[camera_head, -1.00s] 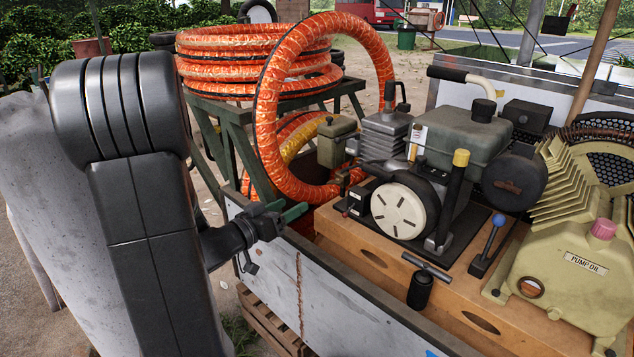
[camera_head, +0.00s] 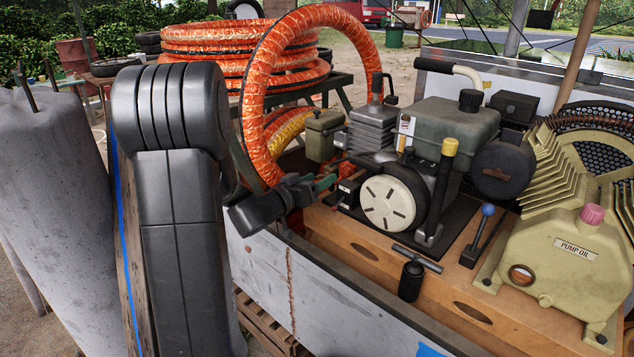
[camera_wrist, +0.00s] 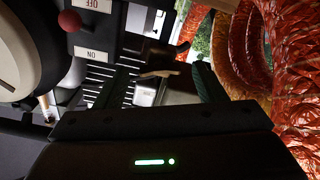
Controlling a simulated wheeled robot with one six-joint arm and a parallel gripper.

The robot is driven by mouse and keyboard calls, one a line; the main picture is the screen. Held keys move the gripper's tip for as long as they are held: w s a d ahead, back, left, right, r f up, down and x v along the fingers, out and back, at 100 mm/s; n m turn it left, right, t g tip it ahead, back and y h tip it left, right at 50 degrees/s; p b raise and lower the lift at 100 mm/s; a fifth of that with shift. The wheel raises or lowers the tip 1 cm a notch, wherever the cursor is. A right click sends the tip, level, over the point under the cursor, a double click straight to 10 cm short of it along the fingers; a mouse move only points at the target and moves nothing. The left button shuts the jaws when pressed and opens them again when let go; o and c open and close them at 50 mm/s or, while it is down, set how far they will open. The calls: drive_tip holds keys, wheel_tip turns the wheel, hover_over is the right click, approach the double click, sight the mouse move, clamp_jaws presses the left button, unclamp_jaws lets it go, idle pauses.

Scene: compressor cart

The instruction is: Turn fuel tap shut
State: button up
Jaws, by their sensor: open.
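My gripper (camera_head: 326,184) reaches over the cart's left wall, with its green fingertips just left of the engine (camera_head: 440,140). In the wrist view my gripper (camera_wrist: 161,82) is open, its two fingers apart and nothing seen clamped between them. A small tan lever (camera_wrist: 158,73), which looks like the fuel tap, shows in the gap between the fingertips, beyond or level with them; I cannot tell whether they touch it. A pale block (camera_wrist: 145,93) sits just below it. I cannot make out the tap in the head view.
A red knob (camera_wrist: 70,20) stands by OFF and ON labels at the wrist view's upper left. The engine's white round cover (camera_head: 388,204) is close right of my gripper. Orange hose (camera_head: 255,110) loops close behind. The cream pump (camera_head: 560,260) is far right.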

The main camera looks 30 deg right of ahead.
drive_tip(key=shift+d, duration=0.1)
drive_tip(key=c, duration=1)
drive_tip(key=shift+m+b, duration=0.5)
drive_tip(key=shift+m, duration=1.6)
drive_tip(key=o, duration=1)
drive_tip(key=p+v, duration=0.1)
drive_tip(key=v, duration=1.2)
drive_tip(key=shift+a+p, duration=0.3)
drive_tip(key=shift+a, duration=0.1)
drive_tip(key=shift+s, duration=0.1)
